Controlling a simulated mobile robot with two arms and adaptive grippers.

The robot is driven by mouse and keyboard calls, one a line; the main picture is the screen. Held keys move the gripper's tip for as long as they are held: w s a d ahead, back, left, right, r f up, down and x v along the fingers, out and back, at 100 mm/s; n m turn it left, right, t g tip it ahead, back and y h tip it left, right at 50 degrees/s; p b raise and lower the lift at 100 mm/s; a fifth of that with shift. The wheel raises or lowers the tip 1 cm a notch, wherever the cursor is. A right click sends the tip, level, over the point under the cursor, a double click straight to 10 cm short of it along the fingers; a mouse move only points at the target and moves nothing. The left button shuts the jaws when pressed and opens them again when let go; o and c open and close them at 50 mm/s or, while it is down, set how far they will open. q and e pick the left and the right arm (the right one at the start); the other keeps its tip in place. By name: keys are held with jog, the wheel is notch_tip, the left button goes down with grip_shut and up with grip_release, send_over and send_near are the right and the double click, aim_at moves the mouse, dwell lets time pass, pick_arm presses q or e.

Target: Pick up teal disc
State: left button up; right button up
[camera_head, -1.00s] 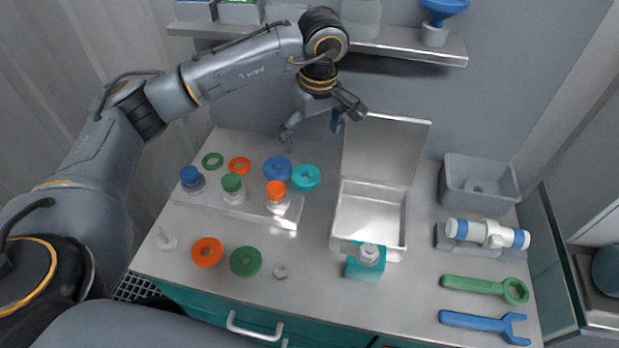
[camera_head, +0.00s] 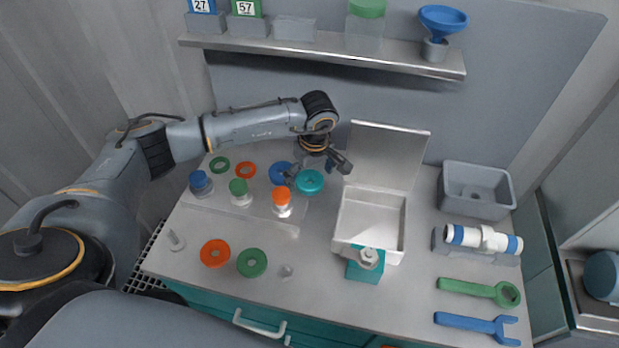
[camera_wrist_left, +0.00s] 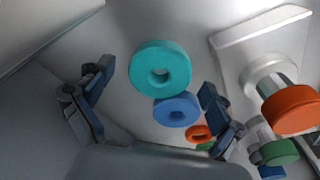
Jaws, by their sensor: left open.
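The teal disc (camera_head: 310,182) is a thick ring with a central hole, lying at the back of the bench next to the blue disc (camera_head: 280,173). In the left wrist view the teal disc (camera_wrist_left: 160,68) shows large, with the blue disc (camera_wrist_left: 177,109) just below it. My left gripper (camera_head: 305,175) hangs over the teal disc in the head view. In the wrist view its open fingers (camera_wrist_left: 155,105) stand wide apart on either side of the discs, with nothing between them held. My right gripper is not in view.
Capped bottles (camera_head: 240,193) stand on a raised strip at the left. An open metal box (camera_head: 371,222) is right of the teal disc. Small green (camera_head: 219,164) and orange (camera_head: 245,170) rings lie to the left. A shelf (camera_head: 330,50) runs above the bench.

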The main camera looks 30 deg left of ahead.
pick_arm(q)
jog(key=shift+f, duration=0.15)
jog(key=c, duration=1.3)
